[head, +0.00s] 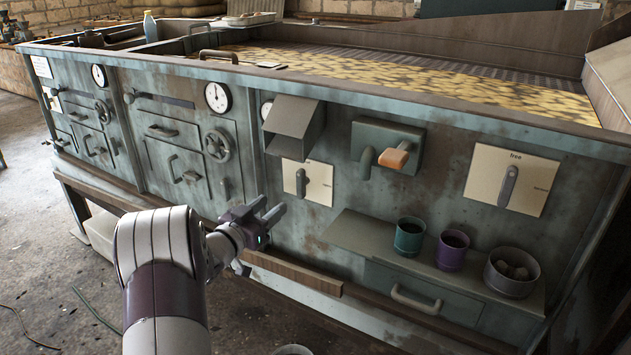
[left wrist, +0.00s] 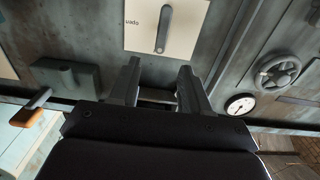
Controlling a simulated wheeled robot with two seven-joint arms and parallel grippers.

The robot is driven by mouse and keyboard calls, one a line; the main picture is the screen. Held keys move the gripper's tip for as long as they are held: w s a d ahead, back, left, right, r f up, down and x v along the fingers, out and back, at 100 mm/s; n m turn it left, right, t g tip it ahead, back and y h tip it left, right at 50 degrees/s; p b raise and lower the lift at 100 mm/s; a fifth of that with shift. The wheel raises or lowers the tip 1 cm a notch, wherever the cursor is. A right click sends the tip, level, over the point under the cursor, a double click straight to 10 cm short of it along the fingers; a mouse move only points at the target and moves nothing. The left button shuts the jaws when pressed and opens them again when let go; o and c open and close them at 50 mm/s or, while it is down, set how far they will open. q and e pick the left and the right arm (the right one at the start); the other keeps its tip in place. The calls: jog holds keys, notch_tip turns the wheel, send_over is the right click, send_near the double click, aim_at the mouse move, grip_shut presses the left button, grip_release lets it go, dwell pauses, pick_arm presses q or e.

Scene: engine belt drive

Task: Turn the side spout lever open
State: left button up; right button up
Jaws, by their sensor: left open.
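The side spout lever (head: 301,182) is a dark grey bar on a cream plate (head: 320,184) below a boxy grey spout (head: 293,122). The lever stands nearly upright on the plate. In the left wrist view the lever (left wrist: 163,30) shows beyond the fingertips, upside down, with the word "open" on its plate (left wrist: 190,28). My left gripper (head: 271,208) is open and empty, below and left of the lever in the head view, apart from it. My right gripper is not in view.
Right of the plate is a dark tap block with an orange-tipped handle (head: 394,158), then another lever plate (head: 533,184) marked "free". Below, a shelf (head: 375,238) holds a green cup (head: 409,240), a purple cup (head: 452,252) and a bowl (head: 510,288). A handwheel (head: 219,146) is left.

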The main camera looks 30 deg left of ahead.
aim_at(299, 183)
pick_arm(q)
jog(key=w, duration=0.4)
jog(key=w+b, duration=0.1)
jog(key=w, duration=0.3)
jog(key=w+b, duration=0.1)
jog(key=w, duration=0.3)
jog(key=shift+w+d+f, duration=0.2)
jog(key=shift+w+d, duration=0.05)
jog(key=shift+d, duration=0.1)
grip_shut()
